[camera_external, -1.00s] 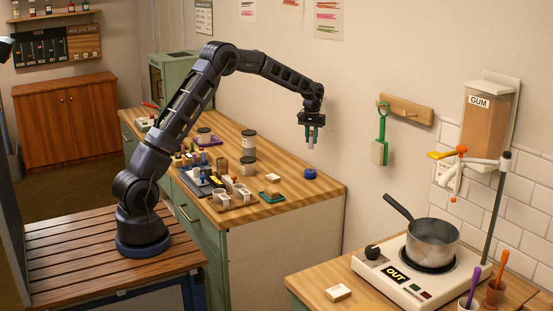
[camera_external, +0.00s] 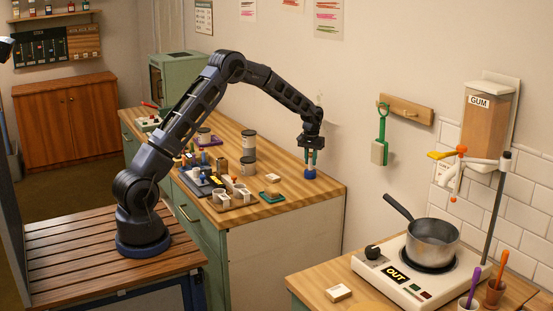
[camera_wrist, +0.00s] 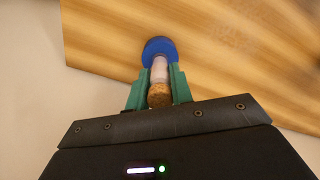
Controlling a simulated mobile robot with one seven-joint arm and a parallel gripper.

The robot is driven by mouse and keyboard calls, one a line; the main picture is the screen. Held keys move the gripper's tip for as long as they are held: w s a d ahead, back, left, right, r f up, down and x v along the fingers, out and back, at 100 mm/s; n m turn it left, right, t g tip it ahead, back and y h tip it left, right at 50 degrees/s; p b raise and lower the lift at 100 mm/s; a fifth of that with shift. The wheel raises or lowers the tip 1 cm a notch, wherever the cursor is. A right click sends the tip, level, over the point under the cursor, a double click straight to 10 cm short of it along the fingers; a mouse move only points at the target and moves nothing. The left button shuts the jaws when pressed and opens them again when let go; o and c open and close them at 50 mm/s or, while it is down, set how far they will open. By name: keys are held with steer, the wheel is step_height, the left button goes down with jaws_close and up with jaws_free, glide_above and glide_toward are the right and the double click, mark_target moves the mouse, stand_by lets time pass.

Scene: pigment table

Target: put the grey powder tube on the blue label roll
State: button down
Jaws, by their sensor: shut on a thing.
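My gripper (camera_external: 311,159) is low over the right end of the wooden table. In the wrist view my gripper (camera_wrist: 157,80) has its green fingers shut on the sides of the powder tube (camera_wrist: 159,72), which has a cork end and a pale, greyish body. The blue label roll (camera_external: 310,174) lies on the table directly under the gripper. In the wrist view the blue roll (camera_wrist: 157,46) shows around the tube's far end. The tube's end is at or just above the roll; I cannot tell whether they touch.
The wall is close behind. A hot plate with a pot (camera_external: 433,242) stands on the other counter.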

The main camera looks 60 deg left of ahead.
steer(key=c, duration=1.2)
jaws_free()
steer(key=shift+f, duration=0.1)
steer(key=shift+c, duration=0.2)
